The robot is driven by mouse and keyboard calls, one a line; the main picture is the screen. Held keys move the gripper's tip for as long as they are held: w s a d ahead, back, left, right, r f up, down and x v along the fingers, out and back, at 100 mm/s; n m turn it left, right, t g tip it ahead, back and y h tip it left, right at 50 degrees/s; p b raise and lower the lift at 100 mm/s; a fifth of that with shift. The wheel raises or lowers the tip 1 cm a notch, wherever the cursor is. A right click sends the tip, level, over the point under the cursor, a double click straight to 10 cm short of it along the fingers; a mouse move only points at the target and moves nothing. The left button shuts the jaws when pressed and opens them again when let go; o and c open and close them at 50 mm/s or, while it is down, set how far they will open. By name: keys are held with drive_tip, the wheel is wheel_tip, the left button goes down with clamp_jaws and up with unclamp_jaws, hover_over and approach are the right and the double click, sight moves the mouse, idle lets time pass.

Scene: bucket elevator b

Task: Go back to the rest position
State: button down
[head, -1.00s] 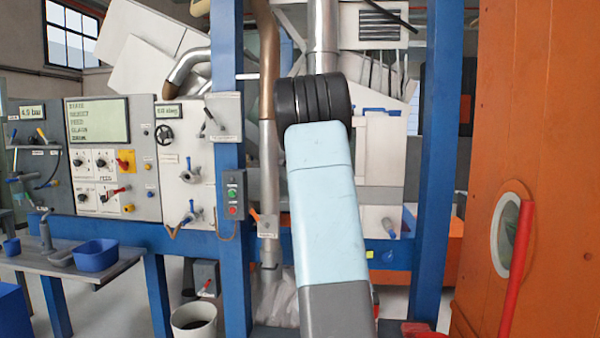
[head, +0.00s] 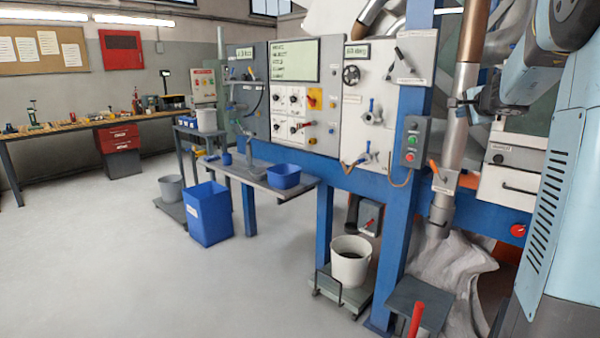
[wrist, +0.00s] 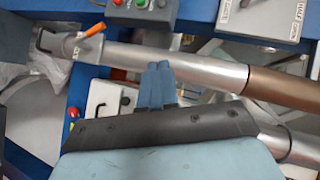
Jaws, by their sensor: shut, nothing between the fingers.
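My gripper (wrist: 157,68) shows in the wrist view as two blue-grey fingers pressed together, with nothing between them. In the head view my gripper (head: 456,101) is at the right, pointing left, and it overlaps the metal pipe in the picture. I cannot tell whether it touches the pipe. My light blue arm fills the right edge of the head view.
The pipe (head: 457,140) with an orange-handled valve (head: 436,172) runs beside a blue post (head: 405,150) carrying a green and red button box (head: 412,142). A white bucket (head: 350,262) stands below. Open floor (head: 130,270) lies to the left.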

drive_tip(key=s+a+f+n+g+y, duration=0.25)
drive_tip(key=s+a+n, duration=0.25)
drive_tip(key=s+a, duration=0.55)
drive_tip(key=s+a+f+n+g+y, duration=0.1)
drive_tip(key=s+a+n+g+y, duration=0.15)
drive_tip(key=s+a+n, duration=0.6)
drive_tip(key=s+a+f+n+g+h, duration=0.1)
drive_tip(key=s+f, duration=0.4)
drive_tip(key=s, duration=0.6)
drive_tip(key=s+a+f+n+g+h, duration=0.2)
drive_tip(key=s+a+f, duration=0.2)
drive_tip(key=s, duration=0.7)
drive_tip(key=shift+a+f+h, duration=0.2)
drive_tip(key=shift+f+h, duration=0.15)
drive_tip(key=shift+h, duration=0.05)
